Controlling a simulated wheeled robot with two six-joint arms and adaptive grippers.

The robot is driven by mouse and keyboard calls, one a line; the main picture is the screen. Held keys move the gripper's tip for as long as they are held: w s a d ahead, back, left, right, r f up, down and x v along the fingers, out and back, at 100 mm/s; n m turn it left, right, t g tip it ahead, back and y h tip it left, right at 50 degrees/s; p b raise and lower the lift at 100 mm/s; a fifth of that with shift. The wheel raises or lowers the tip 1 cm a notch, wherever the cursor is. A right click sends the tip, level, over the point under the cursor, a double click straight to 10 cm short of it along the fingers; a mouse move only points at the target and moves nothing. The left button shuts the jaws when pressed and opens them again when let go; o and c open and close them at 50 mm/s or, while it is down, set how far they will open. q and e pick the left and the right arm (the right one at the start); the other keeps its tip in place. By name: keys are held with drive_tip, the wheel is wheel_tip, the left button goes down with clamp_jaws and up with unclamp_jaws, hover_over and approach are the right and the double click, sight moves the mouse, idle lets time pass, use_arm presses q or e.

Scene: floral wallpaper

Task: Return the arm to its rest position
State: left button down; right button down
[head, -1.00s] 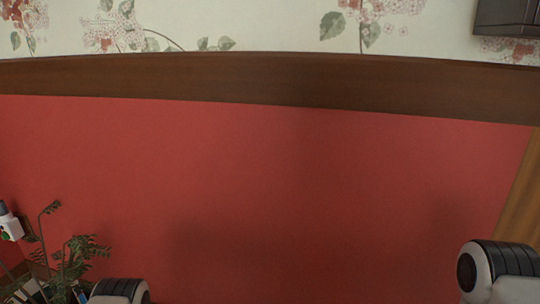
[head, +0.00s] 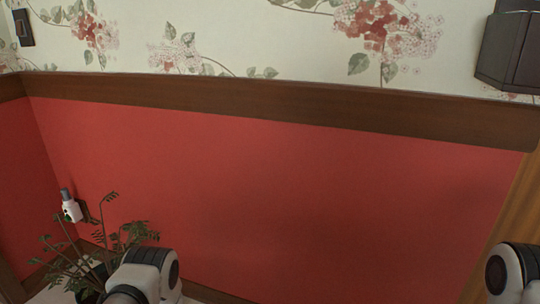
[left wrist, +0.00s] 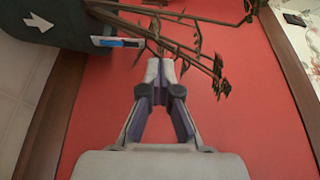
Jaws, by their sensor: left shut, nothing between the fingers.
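In the left wrist view my left gripper (left wrist: 160,72) is shut with nothing between its fingers. Its tips point toward the red wall, close in the picture to the stems of a potted plant; whether they touch I cannot tell. In the head view my left arm (head: 150,272) shows as a white and black joint at the bottom left, in front of the plant. My right arm (head: 515,270) shows as a similar joint at the bottom right. Neither gripper shows in the head view.
The plant (head: 125,235) stands in the lower left corner; its dark pot (left wrist: 60,22) shows in the left wrist view. A white device (head: 71,208) is on the red wall (head: 270,190). A dark box (head: 510,50) hangs at the upper right. A wooden edge (head: 505,225) stands at the right.

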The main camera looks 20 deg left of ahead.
use_arm(q)
drive_tip(key=d+r+m+t+h+p, duration=0.1)
drive_tip(key=d+r+h+p, duration=0.45)
drive_tip(key=r+p, duration=0.9)
drive_tip(key=d+r+m+h+p, duration=0.1)
drive_tip(key=d+r+h+p, duration=0.2)
drive_tip(key=d+r+p, duration=0.8)
drive_tip(key=s+d+r+n+g+h+p, duration=0.2)
drive_tip(key=s+d+r+g+p, duration=0.1)
drive_tip(key=s, duration=0.6)
drive_tip(key=s+d+r+n+g+h+p, duration=0.2)
drive_tip(key=s+d+r+g+h+p, duration=0.1)
drive_tip(key=s, duration=0.6)
drive_tip(key=s+d+r+n+g+h+p, duration=0.2)
drive_tip(key=s+d+n+g+h+p, duration=0.1)
drive_tip(key=s, duration=0.6)
drive_tip(key=shift+d+r+p, duration=0.4)
drive_tip(key=shift+d+p, duration=0.2)
drive_tip(key=shift+d, duration=0.75)
